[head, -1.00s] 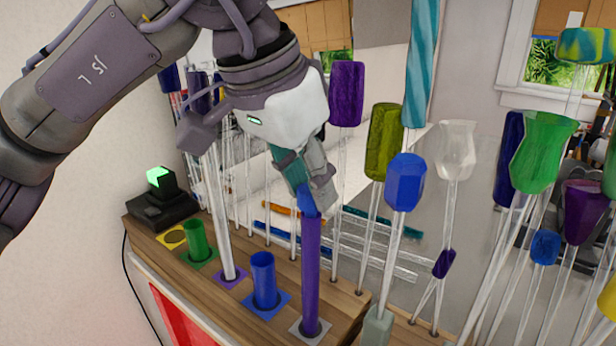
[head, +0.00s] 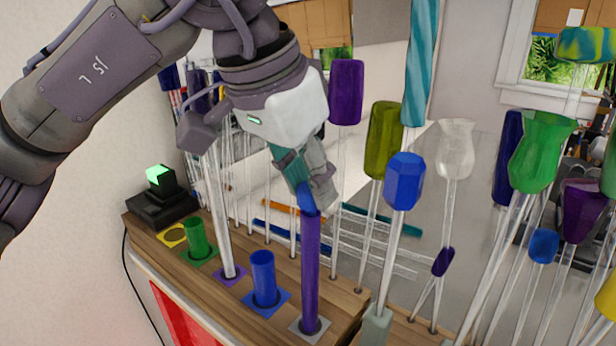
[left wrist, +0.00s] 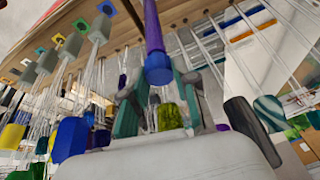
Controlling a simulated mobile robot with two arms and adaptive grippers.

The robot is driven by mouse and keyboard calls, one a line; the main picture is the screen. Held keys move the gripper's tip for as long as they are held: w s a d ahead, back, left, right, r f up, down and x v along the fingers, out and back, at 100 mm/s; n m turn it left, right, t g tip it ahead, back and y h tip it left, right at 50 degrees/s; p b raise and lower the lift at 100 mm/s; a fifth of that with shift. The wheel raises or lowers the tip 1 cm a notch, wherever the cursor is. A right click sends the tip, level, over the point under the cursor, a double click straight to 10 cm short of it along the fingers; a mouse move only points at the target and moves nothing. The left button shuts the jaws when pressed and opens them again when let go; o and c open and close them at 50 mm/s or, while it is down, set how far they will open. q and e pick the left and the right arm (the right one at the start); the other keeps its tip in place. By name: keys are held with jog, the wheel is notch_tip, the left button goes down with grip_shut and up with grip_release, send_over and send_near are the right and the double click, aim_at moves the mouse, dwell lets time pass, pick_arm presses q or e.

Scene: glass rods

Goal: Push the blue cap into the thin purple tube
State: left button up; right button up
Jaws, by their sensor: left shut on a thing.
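The thin purple tube (head: 311,275) stands upright in a grey-edged socket near the front of the wooden rack in the head view. It also shows in the left wrist view (left wrist: 153,28). The blue cap (head: 308,200) is at the tube's top end, in line with it. In the left wrist view the blue cap (left wrist: 158,70) shows as a round end on the tube. My left gripper (head: 312,188) is shut on the blue cap from above. How deep the cap sits in the tube is hidden. My right gripper is in neither view.
A short blue tube (head: 263,278) and a green tube (head: 195,238) stand on the wooden rack (head: 345,303) left of the purple tube. Tall glass rods with coloured heads crowd the right, including a blue one (head: 404,180). A black box with a green light (head: 160,175) is at the left.

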pick_arm(q)
jog(key=shift+f+b, duration=0.4)
jog(key=shift+f, duration=0.2)
jog(key=o, duration=0.6)
jog(key=shift+r, duration=0.15)
jog(key=shift+p+v, duration=0.75)
jog(key=shift+v, duration=0.15)
jog(key=p+v, duration=0.6)
jog(key=v, duration=0.3)
jog(key=shift+s, duration=0.1)
